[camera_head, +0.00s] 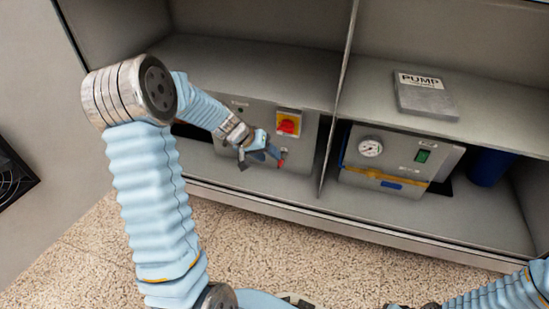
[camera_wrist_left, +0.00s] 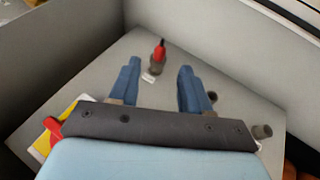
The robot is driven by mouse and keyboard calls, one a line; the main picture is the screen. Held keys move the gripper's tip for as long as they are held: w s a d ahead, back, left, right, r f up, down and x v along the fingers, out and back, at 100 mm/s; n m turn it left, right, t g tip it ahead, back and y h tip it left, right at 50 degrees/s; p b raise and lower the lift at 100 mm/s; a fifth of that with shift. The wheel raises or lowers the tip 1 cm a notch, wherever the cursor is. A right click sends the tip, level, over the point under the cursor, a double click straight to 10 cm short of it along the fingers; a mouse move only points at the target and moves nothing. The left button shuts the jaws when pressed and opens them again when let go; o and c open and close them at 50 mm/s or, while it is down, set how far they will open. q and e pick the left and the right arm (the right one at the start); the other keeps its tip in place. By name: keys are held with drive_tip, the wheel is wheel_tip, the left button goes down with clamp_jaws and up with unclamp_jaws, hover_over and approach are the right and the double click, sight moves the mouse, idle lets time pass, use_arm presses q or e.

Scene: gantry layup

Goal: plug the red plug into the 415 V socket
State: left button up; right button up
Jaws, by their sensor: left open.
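The red plug (camera_head: 281,163) shows as a small red spot at the front panel of the grey box, just beyond my left gripper (camera_head: 262,156). In the left wrist view the red plug (camera_wrist_left: 158,55) has a red body and a dark end. It lies ahead of and between the two blue fingers of my left gripper (camera_wrist_left: 157,82), which are apart with nothing between them. The plug is clear of both fingers. A small white label (camera_wrist_left: 148,78) is beside it. I cannot read which socket is the 415 V one. My right gripper is not seen; only its arm shows at the bottom right.
A yellow-and-red rotary switch (camera_head: 288,123) is on the grey box panel (camera_head: 232,107). Dark round fittings (camera_wrist_left: 262,131) are on the same panel. An upright divider (camera_head: 335,110) separates this bay from the pump unit (camera_head: 398,160). A PUMP booklet (camera_head: 427,95) lies on the shelf above.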

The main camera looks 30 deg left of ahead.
use_arm(q)
drive_tip(key=p+v, duration=0.1)
drive_tip(key=v, duration=0.7)
